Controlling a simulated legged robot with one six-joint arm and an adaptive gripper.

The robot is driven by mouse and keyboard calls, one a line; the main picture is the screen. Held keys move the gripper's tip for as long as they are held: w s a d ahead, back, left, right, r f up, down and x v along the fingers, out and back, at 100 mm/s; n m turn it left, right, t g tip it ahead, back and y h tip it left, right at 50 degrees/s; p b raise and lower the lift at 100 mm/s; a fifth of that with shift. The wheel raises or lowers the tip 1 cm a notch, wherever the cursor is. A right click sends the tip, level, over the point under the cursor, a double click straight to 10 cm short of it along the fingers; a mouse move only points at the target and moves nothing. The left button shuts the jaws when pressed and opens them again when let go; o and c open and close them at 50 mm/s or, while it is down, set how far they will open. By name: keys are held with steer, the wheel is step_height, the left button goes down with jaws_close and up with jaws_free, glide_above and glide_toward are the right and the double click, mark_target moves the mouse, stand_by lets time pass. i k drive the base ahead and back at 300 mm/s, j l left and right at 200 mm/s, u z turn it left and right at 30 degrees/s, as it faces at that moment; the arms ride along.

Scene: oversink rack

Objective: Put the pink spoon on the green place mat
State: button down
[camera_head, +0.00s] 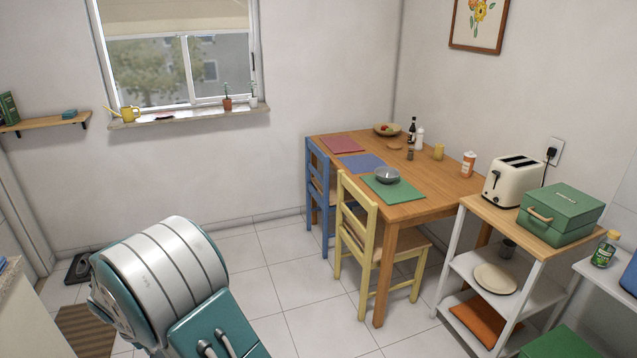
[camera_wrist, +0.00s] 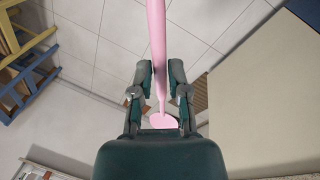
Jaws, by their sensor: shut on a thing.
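The pink spoon (camera_wrist: 157,40) is held in my gripper (camera_wrist: 160,75) in the wrist view. Both fingers are closed about its handle. One flattened pink end lies close to the palm and the other end runs out of the top of the picture. The spoon and gripper do not show in the head view. The green place mat (camera_head: 408,196) lies on the wooden dining table at its near side, with a grey bowl (camera_head: 387,175) standing on it. My gripper is away from the mat.
The dining table (camera_head: 445,195) also bears a blue mat (camera_head: 362,162), a pink mat (camera_head: 342,143) and several bottles and cups. A yellow chair (camera_head: 358,225) and a blue chair (camera_head: 318,195) stand at its left side. A toaster cart (camera_head: 538,241) is at right. The tiled floor is clear in front.

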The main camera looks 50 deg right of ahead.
mark_target(403, 196)
steer(key=i+l+z, duration=0.1)
steer(key=z, duration=0.35)
steer(key=i+l+z, duration=0.1)
steer(key=z, duration=0.35)
steer(key=i+l+z, duration=0.1)
steer(key=z, duration=0.35)
steer(key=i+z, duration=0.25)
steer(key=z, duration=0.2)
steer(key=i+z, duration=0.3)
steer(key=z, duration=0.15)
steer(key=i+j+z, duration=0.15)
steer(key=z, duration=0.3)
steer(key=i+j+z, duration=0.25)
steer(key=i+j, duration=0.15)
steer(key=i+j+z, duration=0.2)
steer(key=i+j, duration=0.15)
steer(key=i+j+z, duration=0.25)
steer(key=j, duration=0.35)
